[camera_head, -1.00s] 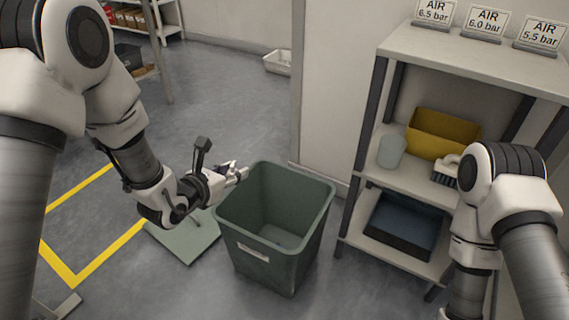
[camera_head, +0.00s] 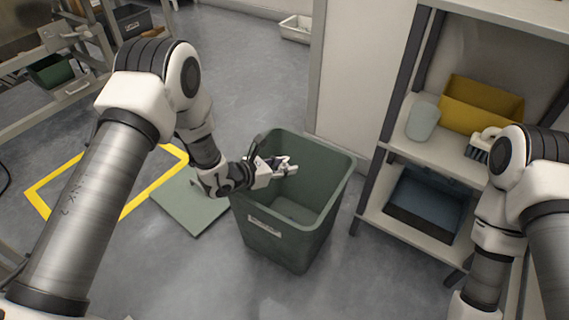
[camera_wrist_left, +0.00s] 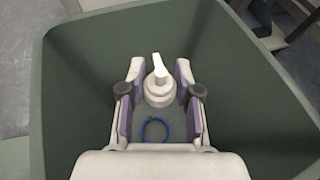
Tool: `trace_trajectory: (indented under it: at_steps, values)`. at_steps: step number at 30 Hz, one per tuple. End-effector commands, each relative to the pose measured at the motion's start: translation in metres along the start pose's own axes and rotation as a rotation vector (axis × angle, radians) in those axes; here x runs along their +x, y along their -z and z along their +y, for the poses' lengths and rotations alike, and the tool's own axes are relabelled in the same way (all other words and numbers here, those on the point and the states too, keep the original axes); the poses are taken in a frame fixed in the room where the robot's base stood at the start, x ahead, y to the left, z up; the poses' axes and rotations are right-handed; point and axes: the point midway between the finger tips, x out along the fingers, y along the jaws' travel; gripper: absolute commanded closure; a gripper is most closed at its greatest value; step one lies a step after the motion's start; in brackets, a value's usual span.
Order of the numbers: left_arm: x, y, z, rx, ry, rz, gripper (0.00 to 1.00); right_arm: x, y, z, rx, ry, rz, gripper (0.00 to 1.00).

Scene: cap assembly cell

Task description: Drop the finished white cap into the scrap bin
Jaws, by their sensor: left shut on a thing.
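The scrap bin (camera_head: 264,226) is a dark green, open-topped tub with a pale label, standing on the floor. My left gripper (camera_head: 287,168) is over the bin's opening, near its left rim. In the left wrist view the gripper (camera_wrist_left: 160,95) is shut on the white cap (camera_wrist_left: 159,88), a round stepped piece with an upright tab, held between both fingers. The bin's walls (camera_wrist_left: 80,60) surround it in that view. The cap is hard to make out in the head view. My right arm shows at the right, but its gripper is out of view.
A blue ring (camera_wrist_left: 154,130) lies low in the bin. A shelf unit (camera_head: 405,170) right of the bin holds a yellow bin (camera_head: 482,104), a pale green container (camera_head: 422,121), a brush (camera_head: 479,150) and a dark blue crate (camera_head: 432,204). A flat green plate (camera_head: 190,207) lies left of the bin.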

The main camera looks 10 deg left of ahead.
Motion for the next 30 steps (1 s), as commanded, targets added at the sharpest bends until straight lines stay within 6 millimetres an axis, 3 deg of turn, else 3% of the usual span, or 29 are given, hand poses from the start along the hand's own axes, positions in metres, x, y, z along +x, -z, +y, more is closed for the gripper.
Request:
trace_trajectory:
  at_steps: [5,6,7,8,20,30]
  values:
    - [0.000,-0.001,0.000,0.000,0.000,0.000,0.78,-0.001,0.000,0.000,0.000,0.000,0.001,0.60]
    - [0.000,-0.001,0.000,0.000,0.000,0.000,0.54,-0.001,0.000,0.000,0.000,0.000,0.001,0.60]
    - [0.000,-0.001,0.000,0.000,0.000,0.000,0.43,-0.001,0.000,0.000,0.000,0.000,0.001,0.60]
    - [0.000,-0.001,0.000,0.000,0.000,0.000,0.39,-0.001,0.000,0.000,0.000,0.000,0.001,0.60]
    - [-0.010,-0.001,0.001,-0.002,-0.002,0.000,0.39,-0.001,0.000,0.000,0.000,0.000,0.000,0.60]
    - [-0.090,-0.002,0.002,-0.006,-0.005,-0.003,0.39,-0.001,0.000,0.000,0.000,0.000,0.000,0.60]
